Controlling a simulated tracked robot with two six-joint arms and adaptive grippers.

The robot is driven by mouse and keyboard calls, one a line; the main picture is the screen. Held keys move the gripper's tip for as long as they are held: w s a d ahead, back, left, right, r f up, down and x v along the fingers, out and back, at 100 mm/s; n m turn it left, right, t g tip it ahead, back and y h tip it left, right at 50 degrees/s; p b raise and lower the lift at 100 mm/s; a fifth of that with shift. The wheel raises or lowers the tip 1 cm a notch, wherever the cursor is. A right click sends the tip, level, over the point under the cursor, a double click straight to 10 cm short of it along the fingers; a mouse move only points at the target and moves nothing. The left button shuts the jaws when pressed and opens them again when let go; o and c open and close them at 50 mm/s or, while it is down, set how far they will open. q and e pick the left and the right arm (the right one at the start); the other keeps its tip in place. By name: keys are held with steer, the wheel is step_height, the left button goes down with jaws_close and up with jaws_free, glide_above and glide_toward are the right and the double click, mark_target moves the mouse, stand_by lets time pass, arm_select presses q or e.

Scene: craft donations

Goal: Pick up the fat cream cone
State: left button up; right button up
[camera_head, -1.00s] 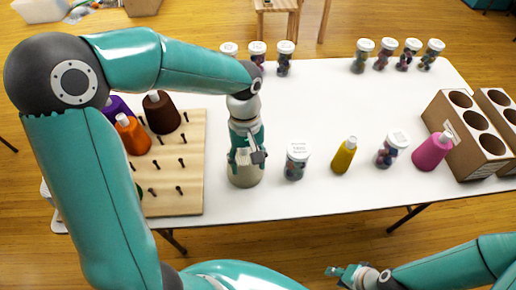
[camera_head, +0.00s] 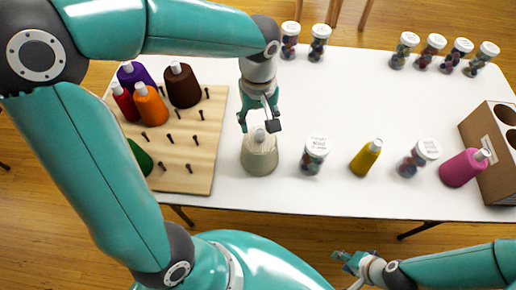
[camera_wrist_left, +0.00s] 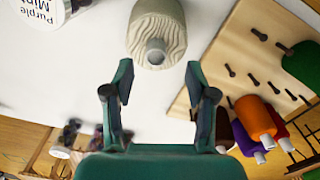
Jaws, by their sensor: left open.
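The fat cream cone (camera_head: 259,158) is a wide cream thread cone with a pale grey tip. It stands upright on the white table, just right of the peg board. In the left wrist view the cone (camera_wrist_left: 158,30) lies ahead of the spread fingers, with nothing between them. My left gripper (camera_head: 259,122) is open just above and behind the cone; the wrist view shows its two fingers (camera_wrist_left: 160,85) apart. Whether a fingertip touches the cone's tip cannot be told. My right gripper (camera_head: 347,260) is low, in front of the table; its jaw state is unclear.
The peg board (camera_head: 205,140) holds purple, red, orange, brown and green cones. Right of the cream cone stand a lidded jar (camera_head: 314,155), a yellow cone (camera_head: 365,158), another jar (camera_head: 418,158) and a pink cone (camera_head: 462,168). A cardboard holder (camera_head: 484,150) is far right. Several jars line the back.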

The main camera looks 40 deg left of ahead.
mark_target(259, 131)
arm_select(q)
steer(key=shift+w+a+f, duration=0.1)
steer(key=shift+w+f, duration=0.05)
steer(key=shift+f, duration=1.3)
steer(key=shift+w+f, duration=0.15)
steer(key=shift+f, duration=1.3)
steer(key=shift+c, duration=0.4)
jaws_close()
